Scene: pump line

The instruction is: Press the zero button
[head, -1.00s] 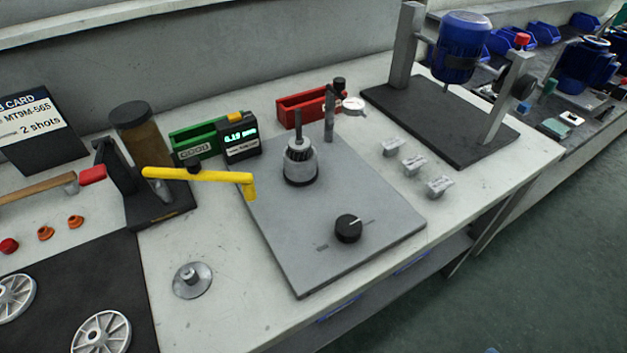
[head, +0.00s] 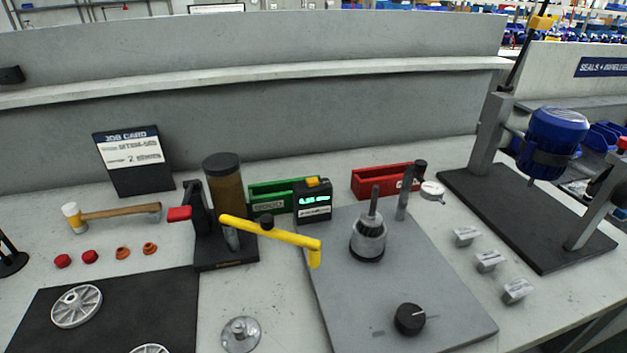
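A small black display box (head: 313,205) with green-lit digits stands at the back left of the grey plate (head: 440,290). A yellow button (head: 313,182) sits on top of the box. I see no label naming it the zero button. The digits are too small to read surely. A yellow crank handle (head: 265,232) stretches in front of the box and ends just below it; the button itself is uncovered. My gripper is not in view.
A metal chuck with an upright shaft (head: 368,240) and a black knob (head: 410,320) stand on the plate. A green bin (head: 270,197) is left of the box, a red bin (head: 372,182) to the right. A brown cylinder (head: 225,185) stands further left.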

